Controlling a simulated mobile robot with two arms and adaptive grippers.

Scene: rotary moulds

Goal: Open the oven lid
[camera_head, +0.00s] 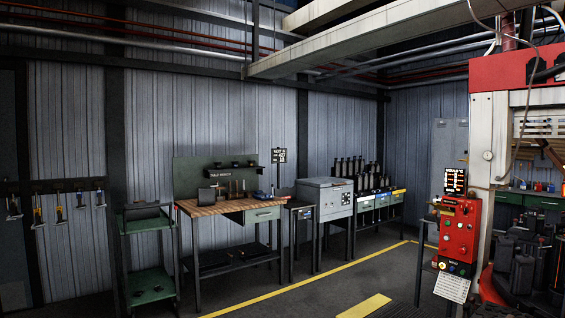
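A light grey box-shaped unit, which looks like the oven (337,203), stands on dark legs against the back wall, right of the workbench. Its flat lid (323,183) lies on top and looks shut. A small dark panel is on its front right. The oven is small and far off in this view, so any handle on the lid is hard to make out. Neither of my grippers is in view.
A wooden-topped workbench (222,205) and a green two-shelf cart (150,285) stand left of the oven. A rack of dark moulds (372,176) is right of it. The floor before the oven is open.

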